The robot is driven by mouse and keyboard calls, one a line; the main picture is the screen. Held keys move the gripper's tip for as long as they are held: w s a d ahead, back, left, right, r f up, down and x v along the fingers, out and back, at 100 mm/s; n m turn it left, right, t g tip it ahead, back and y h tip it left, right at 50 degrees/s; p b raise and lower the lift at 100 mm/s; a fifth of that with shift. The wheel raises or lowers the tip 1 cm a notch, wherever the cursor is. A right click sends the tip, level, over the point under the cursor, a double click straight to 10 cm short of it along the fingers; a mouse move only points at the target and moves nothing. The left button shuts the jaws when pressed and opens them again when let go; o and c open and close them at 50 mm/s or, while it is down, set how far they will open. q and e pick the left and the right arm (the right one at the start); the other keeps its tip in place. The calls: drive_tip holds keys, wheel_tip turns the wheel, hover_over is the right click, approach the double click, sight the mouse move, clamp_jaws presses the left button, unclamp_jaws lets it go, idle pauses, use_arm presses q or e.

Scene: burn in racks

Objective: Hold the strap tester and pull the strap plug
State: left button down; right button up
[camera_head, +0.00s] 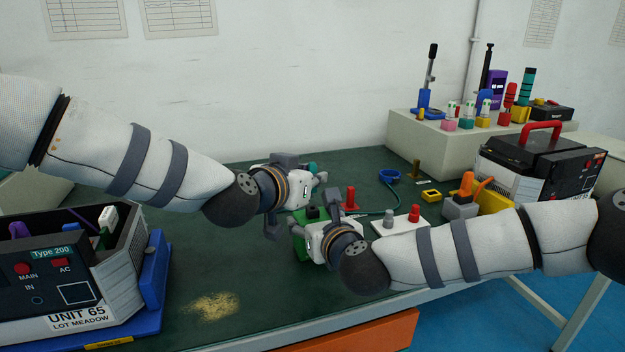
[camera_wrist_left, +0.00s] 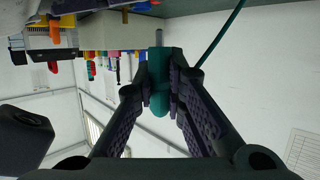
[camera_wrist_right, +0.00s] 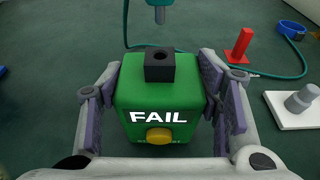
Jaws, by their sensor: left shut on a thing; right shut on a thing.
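The strap tester is a green box (camera_wrist_right: 125,95) marked FAIL, with a yellow button and a black socket (camera_wrist_right: 159,66) on top. My right gripper (camera_wrist_right: 165,100) is shut on its sides; the tester (camera_head: 299,246) stands partly hidden behind that gripper in the head view. The strap plug (camera_wrist_left: 159,85) is teal, and my left gripper (camera_wrist_left: 160,90) is shut on it. In the right wrist view the plug (camera_wrist_right: 159,12) hangs above the socket, apart from it. A teal cord leads to a blue strap band (camera_head: 389,176) lying on the table.
A red post (camera_head: 350,199) and a white block with grey and red knobs (camera_head: 399,231) stand right of the tester. The Unit 65 box (camera_head: 70,270) on a blue tray is at left. A grey shelf (camera_head: 430,140) with tools stands behind. The front-middle of the green mat is mostly clear.

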drive_tip(key=o, duration=1.4)
